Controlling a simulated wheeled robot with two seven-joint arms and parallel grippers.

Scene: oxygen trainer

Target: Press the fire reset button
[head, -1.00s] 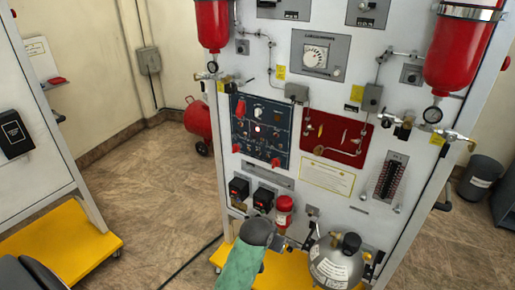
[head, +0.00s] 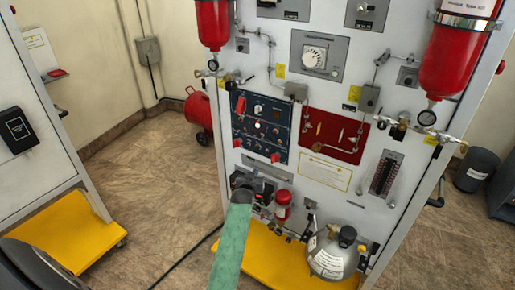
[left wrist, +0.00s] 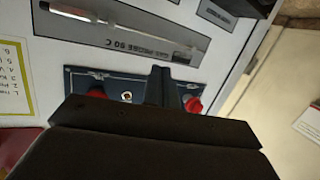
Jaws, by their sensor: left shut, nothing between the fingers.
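A dark blue control panel (head: 262,128) with knobs, red switches and a small bright white spot is on the white trainer board. I cannot read which control is the fire reset button. My left gripper (head: 243,181) is shut and empty, below the blue panel in the head view and in front of the lower board. In the left wrist view, the narrow dark fingers (left wrist: 162,85) overlap the blue panel (left wrist: 131,84), between two red switch covers (left wrist: 97,93). Contact cannot be told; the gripper body hides part of the panel. My right gripper is not in view.
A red panel (head: 315,132) is right of the blue one. A small red cylinder (head: 283,204) and a grey round tank (head: 333,255) stand close right of my left gripper. A yellow base (head: 262,258) lies below. The floor left of the board is open.

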